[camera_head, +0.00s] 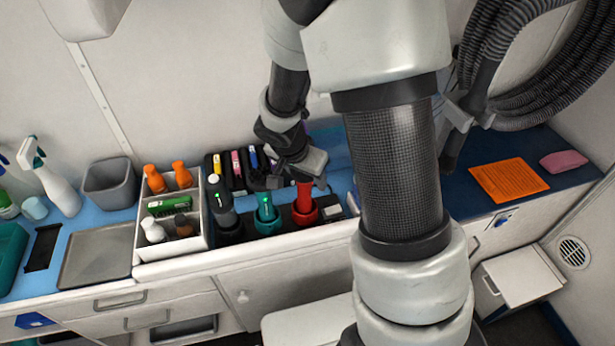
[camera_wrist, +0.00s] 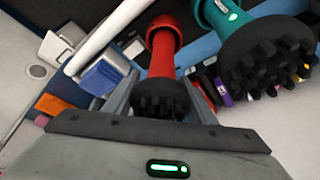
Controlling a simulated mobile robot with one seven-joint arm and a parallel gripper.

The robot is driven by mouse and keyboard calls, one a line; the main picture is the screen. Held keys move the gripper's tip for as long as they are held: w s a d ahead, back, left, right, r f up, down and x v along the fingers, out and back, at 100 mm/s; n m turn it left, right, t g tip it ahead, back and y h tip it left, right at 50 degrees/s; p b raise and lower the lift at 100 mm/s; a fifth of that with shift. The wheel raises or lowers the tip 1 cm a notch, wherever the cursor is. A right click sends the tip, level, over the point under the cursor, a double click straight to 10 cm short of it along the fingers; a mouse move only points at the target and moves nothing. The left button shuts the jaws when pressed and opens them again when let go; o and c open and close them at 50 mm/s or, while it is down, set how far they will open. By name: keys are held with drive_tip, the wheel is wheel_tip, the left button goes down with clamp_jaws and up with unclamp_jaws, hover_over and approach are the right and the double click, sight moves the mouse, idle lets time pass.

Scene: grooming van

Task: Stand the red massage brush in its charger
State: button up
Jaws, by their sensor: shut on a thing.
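The red massage brush (camera_head: 304,200) is upright over the dark charger strip (camera_head: 332,211) at the counter's front edge, beside a teal brush (camera_head: 266,211). My gripper (camera_head: 308,174) is at its upper end. In the wrist view my gripper (camera_wrist: 162,92) is shut on the red brush (camera_wrist: 162,55), with a finger on each side and dark knobs between them. I cannot tell if the brush's lower end is fully seated. The teal brush (camera_wrist: 230,18) shows a green light and black knobs close by; no light shows on the red one.
A dark grey tool (camera_head: 223,208) stands left of the teal brush. Behind is a dark rack (camera_head: 228,175) of colour-marked items. Blue counter with an orange sheet (camera_head: 509,181) lies right.

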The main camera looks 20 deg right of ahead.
sight(298, 176)
drive_tip(key=shift+f, duration=0.15)
drive_tip(key=o, duration=1.4)
drive_tip(key=shift+a+r, duration=0.1)
drive_tip(key=shift+r, duration=0.35)
drive_tip(key=p+v, duration=0.1)
drive_tip(key=v, duration=1)
drive_tip(key=shift+s+r, duration=0.1)
drive_tip(key=shift+s+d+r+n+t+y, duration=0.5)
drive_tip(key=shift+s+r+n, duration=1)
drive_tip(key=shift+s+r, duration=1.05)
drive_tip(key=shift+s+d+r+n+t+y, duration=0.25)
drive_tip(key=shift+s+r+n+y, duration=0.3)
drive_tip(key=shift+s+r+n, duration=1.5)
drive_tip(key=shift+s+d+r+n+t+y, duration=0.4)
drive_tip(key=shift+s+r+n, duration=0.55)
drive_tip(key=shift+s+r, duration=2.15)
